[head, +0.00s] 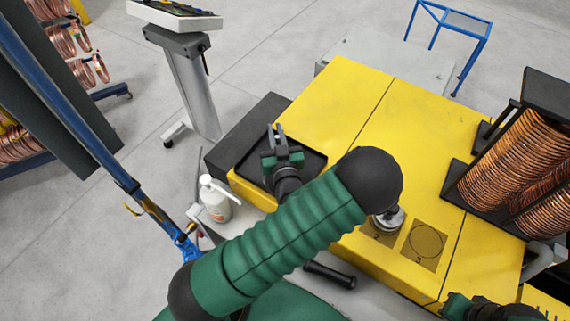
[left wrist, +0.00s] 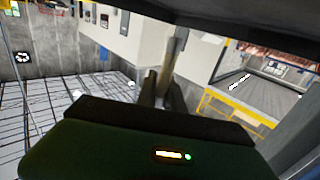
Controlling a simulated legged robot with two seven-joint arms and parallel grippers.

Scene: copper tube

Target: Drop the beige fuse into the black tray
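The black tray (head: 311,165) lies at the left end of the yellow table in the head view, partly hidden by my left arm. My left gripper (head: 275,132) is over the tray, its two grey fingers close together. In the left wrist view, a pale tan-grey upright piece (left wrist: 176,48) stands at the fingers (left wrist: 162,92). I cannot tell whether it is the beige fuse or part of a finger. No beige fuse shows clearly in the head view. Part of my right arm shows at the bottom right, its fingers not clear.
The yellow table (head: 345,95) has a clear surface beyond my arm. A rack of copper coils (head: 520,155) stands at the right. A white spray bottle (head: 214,200) is left of the table, near a grey pedestal (head: 192,90). A black handle (head: 330,275) lies in front.

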